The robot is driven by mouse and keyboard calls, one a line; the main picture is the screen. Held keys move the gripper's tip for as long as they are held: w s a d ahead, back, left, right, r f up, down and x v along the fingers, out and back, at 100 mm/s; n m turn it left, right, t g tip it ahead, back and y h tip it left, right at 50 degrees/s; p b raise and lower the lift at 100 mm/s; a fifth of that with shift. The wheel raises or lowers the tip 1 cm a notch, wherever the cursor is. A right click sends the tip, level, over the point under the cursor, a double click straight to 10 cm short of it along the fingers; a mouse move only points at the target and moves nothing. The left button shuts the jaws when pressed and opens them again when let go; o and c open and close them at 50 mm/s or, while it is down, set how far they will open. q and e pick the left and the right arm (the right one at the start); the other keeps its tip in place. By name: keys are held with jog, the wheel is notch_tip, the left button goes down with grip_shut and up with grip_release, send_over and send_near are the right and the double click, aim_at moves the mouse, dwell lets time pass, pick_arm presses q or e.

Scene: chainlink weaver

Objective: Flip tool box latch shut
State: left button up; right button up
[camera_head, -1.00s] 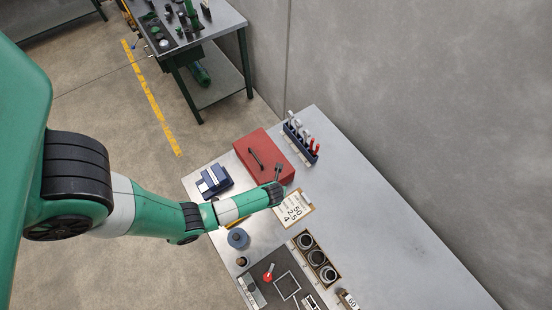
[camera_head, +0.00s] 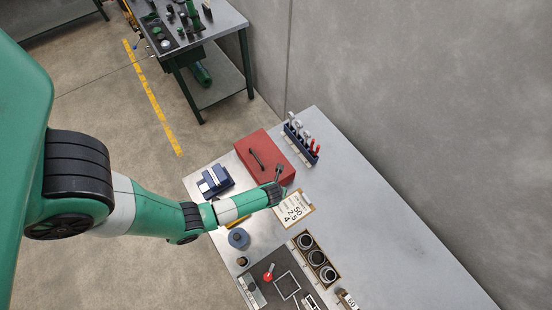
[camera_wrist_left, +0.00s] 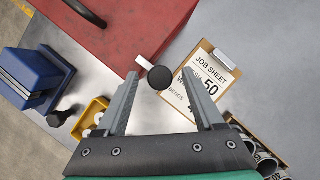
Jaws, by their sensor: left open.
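My left gripper (camera_head: 280,170) is at the box's near right corner. In the left wrist view its two fingers (camera_wrist_left: 157,88) are spread apart, with the knob between and beyond their tips. I cannot tell whether they touch it. The latch is too small to make out clearly in the head view.
A job sheet clipboard (camera_head: 294,209) lies close beside the gripper. A blue vise (camera_head: 214,181) stands left of the box, and a yellow bin (camera_wrist_left: 90,118) is near the left finger. A tool rack (camera_head: 300,140) stands behind. The bench's right part is clear.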

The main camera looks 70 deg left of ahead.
pick_arm(q)
jog(key=p+v, duration=0.3)
jog(key=v, duration=0.8)
jog(key=shift+r, duration=0.3)
jog(key=shift+d, duration=0.1)
